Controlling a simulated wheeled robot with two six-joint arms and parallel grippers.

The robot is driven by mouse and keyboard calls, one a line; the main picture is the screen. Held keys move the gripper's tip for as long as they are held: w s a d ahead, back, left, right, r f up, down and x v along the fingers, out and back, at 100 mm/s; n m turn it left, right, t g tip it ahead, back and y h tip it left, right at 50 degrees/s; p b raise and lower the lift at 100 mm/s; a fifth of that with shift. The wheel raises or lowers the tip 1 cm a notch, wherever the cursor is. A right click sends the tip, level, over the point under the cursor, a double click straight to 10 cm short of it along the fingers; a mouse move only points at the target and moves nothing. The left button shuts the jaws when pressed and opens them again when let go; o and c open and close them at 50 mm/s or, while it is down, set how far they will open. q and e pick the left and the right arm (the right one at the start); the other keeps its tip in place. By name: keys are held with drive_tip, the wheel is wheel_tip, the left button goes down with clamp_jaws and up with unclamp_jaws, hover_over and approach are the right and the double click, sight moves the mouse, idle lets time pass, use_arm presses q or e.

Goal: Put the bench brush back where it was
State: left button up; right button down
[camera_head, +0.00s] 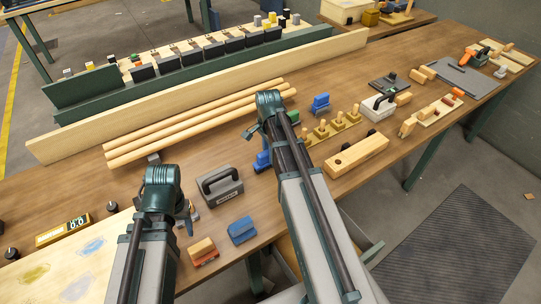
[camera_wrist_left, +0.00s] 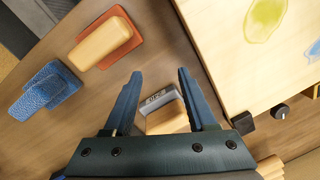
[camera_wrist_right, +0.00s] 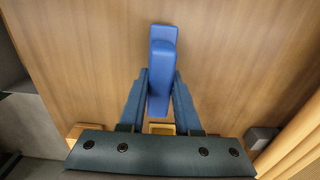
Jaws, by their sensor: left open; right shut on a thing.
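My right gripper (camera_wrist_right: 160,98) is shut on a blue block-like thing (camera_wrist_right: 160,65), gripped from both sides over bare wood tabletop. Its blue body also shows beside my right arm in the head view (camera_head: 263,161). I cannot tell for certain that this is the bench brush; no bristles show. My left gripper (camera_wrist_left: 155,80) is open and empty. A grey labelled piece (camera_wrist_left: 158,101) with a pale wooden part (camera_wrist_left: 167,120) lies below and between its fingers, partly hidden by the gripper. In the head view the left fingers are mostly hidden by the arm.
An orange-based block with a wooden top (camera_head: 203,250) and a blue block (camera_head: 241,230) lie near the front edge. A grey handled tool (camera_head: 220,187), dowels (camera_head: 200,125), another blue item (camera_head: 321,104) and a wooden block (camera_head: 357,157) stand around. Bare tabletop lies left of the right gripper.

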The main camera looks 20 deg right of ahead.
use_arm(q)
drive_tip(key=shift+f, duration=0.1)
use_arm(e)
drive_tip(key=c, duration=0.6)
unclamp_jaws()
drive_tip(key=shift+f, duration=0.1)
wheel_tip(320, 180, up, 12)
drive_tip(key=r+p, duration=0.1)
drive_tip(key=p, duration=1.1)
use_arm(q)
wheel_tip(320, 180, up, 12)
use_arm(e)
drive_tip(key=s+a+n, duration=0.7)
drive_tip(key=a+n, duration=0.3)
drive_tip(key=a, duration=0.1)
drive_tip(key=s+a+n+h, duration=0.1)
drive_tip(key=s+a+n, duration=0.7)
drive_tip(key=a+n, duration=0.2)
drive_tip(key=shift+s+a+f, duration=0.25)
drive_tip(key=shift+s+a, duration=0.05)
drive_tip(key=shift+a, duration=0.35)
drive_tip(key=shift+f, duration=0.1)
